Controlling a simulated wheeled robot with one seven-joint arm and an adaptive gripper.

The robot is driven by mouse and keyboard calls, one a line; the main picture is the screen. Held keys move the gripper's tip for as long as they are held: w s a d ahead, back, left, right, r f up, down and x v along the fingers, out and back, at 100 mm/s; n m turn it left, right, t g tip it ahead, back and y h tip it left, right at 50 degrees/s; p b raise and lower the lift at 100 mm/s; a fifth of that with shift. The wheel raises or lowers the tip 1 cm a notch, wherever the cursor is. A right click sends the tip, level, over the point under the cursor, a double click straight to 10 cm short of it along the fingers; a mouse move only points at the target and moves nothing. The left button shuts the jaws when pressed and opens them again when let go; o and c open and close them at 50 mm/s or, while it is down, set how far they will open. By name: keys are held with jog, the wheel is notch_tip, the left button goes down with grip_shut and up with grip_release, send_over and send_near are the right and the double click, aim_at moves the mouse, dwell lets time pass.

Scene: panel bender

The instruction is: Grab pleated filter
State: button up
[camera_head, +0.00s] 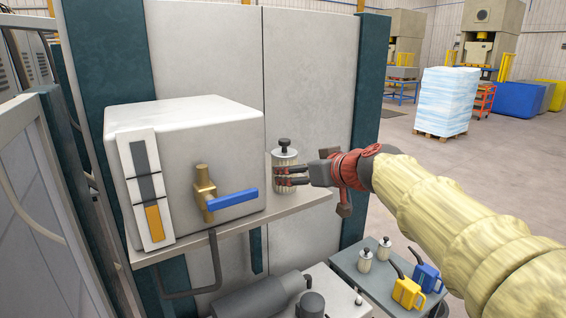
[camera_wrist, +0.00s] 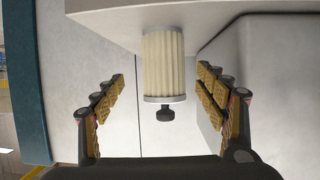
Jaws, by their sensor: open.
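The pleated filter (camera_head: 285,158) is a cream, ribbed cylinder with metal end caps and a black knob on top. It stands upright on the grey shelf (camera_head: 236,226), right of the white box. My gripper (camera_head: 290,176) is at the filter in the head view, its fingers overlapping the filter's body. In the wrist view the filter (camera_wrist: 164,62) appears upside down, between the two finger pads. My gripper (camera_wrist: 166,108) is open there, with a visible gap on each side of the filter.
A white box (camera_head: 190,165) with a brass valve and blue lever (camera_head: 233,199) stands close left of the filter. Below right, a low table (camera_head: 375,268) holds two similar filters (camera_head: 384,248), a yellow can (camera_head: 408,292) and a blue can (camera_head: 427,277). A cabinet wall (camera_head: 310,80) stands behind.

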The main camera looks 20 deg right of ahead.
jog(key=p+x, duration=0.1)
jog(key=x, duration=0.1)
jog(key=p+x, duration=0.1)
jog(key=x, duration=0.2)
jog(key=p+x, duration=0.1)
jog(key=x, duration=0.1)
jog(key=shift+w+a, duration=0.1)
jog(key=shift+a, duration=0.25)
jog(key=shift+s, duration=0.2)
jog(key=shift+c, duration=0.3)
jog(key=shift+w, duration=0.15)
jog(key=c, duration=1.4)
